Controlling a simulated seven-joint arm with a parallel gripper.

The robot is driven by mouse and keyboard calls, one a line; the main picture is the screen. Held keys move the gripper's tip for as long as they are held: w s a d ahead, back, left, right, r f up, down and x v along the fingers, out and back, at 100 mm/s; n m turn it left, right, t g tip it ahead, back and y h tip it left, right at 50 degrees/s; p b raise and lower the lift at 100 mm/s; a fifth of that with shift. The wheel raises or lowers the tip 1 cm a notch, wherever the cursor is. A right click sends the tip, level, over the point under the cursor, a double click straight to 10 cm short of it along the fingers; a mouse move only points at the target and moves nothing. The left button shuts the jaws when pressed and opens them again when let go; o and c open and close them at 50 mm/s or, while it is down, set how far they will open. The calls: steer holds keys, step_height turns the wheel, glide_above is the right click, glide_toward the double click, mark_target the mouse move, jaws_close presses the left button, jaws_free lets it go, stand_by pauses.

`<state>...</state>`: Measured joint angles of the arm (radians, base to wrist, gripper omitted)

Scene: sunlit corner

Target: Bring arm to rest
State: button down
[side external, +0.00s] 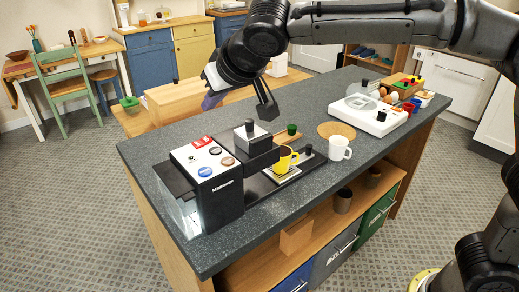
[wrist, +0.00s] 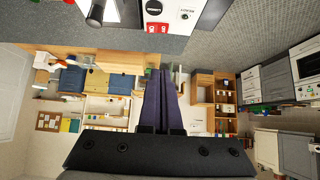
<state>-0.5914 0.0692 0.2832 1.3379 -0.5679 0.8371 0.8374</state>
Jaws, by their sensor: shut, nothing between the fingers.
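My arm reaches in from the right in the side external view. The fingers touch nothing that I can see.
A white mug (side external: 340,148) and a round wooden board (side external: 336,130) stand right of the machine. A white appliance (side external: 366,115) and small items stand farther along the counter. A green chair (side external: 68,85) and blue and yellow cabinets (side external: 195,50) are behind. Air above the counter's near edge is clear.

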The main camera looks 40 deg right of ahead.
steer(key=s+d+r+m+h, duration=0.1)
steer(key=s+d+r+m, duration=0.15)
steer(key=d, duration=0.45)
steer(key=s+d+r+m, duration=0.1)
steer(key=s+d+r, duration=0.25)
steer(key=d, duration=0.45)
steer(key=s+d+f, duration=0.2)
steer(key=s+d, duration=0.4)
steer(key=s, duration=0.2)
steer(key=s+d+f+n+g+y, duration=0.1)
steer(key=s+f+n+g, duration=0.2)
steer(key=s+f, duration=1.2)
steer(key=s, duration=0.3)
steer(key=shift+s+f, duration=0.15)
steer(key=shift+f, duration=0.15)
